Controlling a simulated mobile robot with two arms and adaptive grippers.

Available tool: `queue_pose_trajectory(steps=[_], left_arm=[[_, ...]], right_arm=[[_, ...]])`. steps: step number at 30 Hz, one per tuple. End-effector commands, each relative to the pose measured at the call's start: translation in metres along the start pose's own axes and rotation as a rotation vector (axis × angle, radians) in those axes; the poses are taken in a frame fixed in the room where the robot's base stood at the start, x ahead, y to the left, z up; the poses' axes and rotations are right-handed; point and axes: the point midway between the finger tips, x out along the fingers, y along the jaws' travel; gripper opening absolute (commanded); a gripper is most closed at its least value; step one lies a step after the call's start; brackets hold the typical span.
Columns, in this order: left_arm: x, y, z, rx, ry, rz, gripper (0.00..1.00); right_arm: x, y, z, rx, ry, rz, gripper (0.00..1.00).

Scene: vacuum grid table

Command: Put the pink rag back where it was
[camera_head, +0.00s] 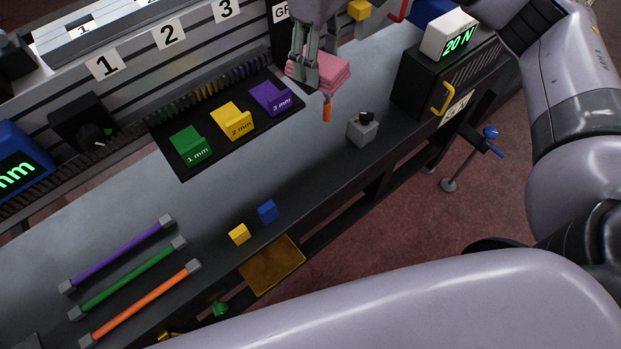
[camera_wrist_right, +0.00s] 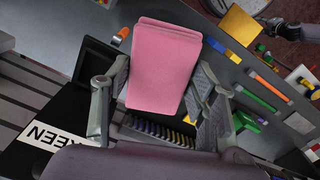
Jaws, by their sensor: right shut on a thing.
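The pink rag (camera_head: 330,73) is a folded, layered pad at the top middle of the head view. My right gripper (camera_head: 312,78) is shut on it and holds it above the grey table, near the right end of the black tray. In the right wrist view the rag (camera_wrist_right: 165,65) lies between the two fingers of the right gripper (camera_wrist_right: 160,95). Part of the rag is hidden behind the fingers in the head view. An orange piece (camera_head: 327,110) shows just below the rag. My left gripper is not in view.
The black tray (camera_head: 185,176) holds green, yellow and purple blocks. A grey box with a black knob (camera_head: 362,128) stands near the table edge. A black machine with a yellow handle (camera_head: 425,85) is at right. Coloured rods (camera_head: 130,277) lie front left. The middle tabletop is mostly clear.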

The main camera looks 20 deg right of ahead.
Motion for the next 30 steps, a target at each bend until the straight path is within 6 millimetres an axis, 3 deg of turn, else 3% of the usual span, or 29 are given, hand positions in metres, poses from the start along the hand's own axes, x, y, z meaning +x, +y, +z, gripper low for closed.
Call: queue_pose_trajectory(steps=[3,9,12,15,22,26,30], left_arm=[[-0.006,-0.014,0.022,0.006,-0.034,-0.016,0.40],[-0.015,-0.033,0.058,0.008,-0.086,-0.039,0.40],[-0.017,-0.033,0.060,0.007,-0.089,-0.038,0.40],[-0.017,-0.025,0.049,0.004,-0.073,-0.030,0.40],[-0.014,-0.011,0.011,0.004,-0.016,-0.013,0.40],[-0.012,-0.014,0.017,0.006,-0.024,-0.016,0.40],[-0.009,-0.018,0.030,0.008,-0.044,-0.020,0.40]], right_arm=[[0.013,-0.016,0.002,-0.317,-0.004,-0.004,0.31],[0.030,-0.035,0.005,-0.769,0.005,-0.004,0.31],[0.036,-0.042,0.007,-0.953,0.011,-0.003,0.31],[0.040,-0.048,0.008,-1.100,0.019,-0.001,0.31],[0.050,-0.053,0.010,-1.263,0.026,0.001,0.31],[0.074,-0.055,0.010,-1.273,0.026,-0.004,0.31],[0.111,-0.055,0.010,-1.269,0.026,-0.005,0.31]])
